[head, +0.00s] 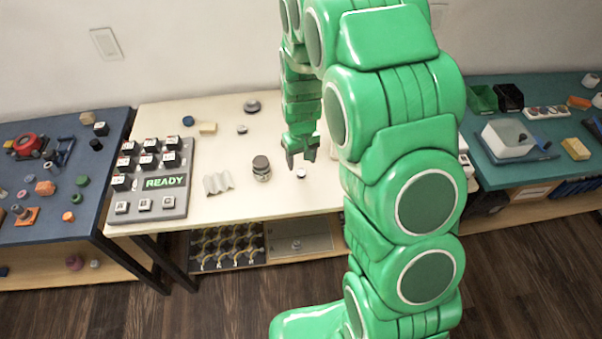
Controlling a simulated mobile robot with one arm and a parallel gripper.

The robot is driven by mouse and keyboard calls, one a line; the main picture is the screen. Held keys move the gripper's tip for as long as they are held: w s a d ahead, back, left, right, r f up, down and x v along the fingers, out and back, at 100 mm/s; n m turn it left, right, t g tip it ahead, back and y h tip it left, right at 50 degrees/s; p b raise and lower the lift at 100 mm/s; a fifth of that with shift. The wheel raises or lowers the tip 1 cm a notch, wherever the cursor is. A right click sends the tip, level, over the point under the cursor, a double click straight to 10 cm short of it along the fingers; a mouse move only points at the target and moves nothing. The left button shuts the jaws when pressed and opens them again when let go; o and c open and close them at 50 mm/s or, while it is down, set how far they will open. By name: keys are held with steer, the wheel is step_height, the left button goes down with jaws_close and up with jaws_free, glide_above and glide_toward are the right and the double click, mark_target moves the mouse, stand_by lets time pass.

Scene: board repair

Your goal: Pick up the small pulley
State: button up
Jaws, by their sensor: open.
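My gripper (301,160) points down over the cream table (218,142), open, with nothing seen between its fingers. A small pale round piece (301,173) lies on the table just below the fingertips in the picture. It may be the small pulley, but it is too small to be sure. A small grey round piece (242,129) and a larger dark grey round piece (252,106) lie further back to the left. Either could also be a pulley. My arm hides the right part of the table.
The blue table (100,172) and teal table (510,172) hold clutter.

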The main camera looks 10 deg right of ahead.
mark_target(301, 172)
steer(key=shift+f, duration=2.6)
steer(key=c, duration=1.1)
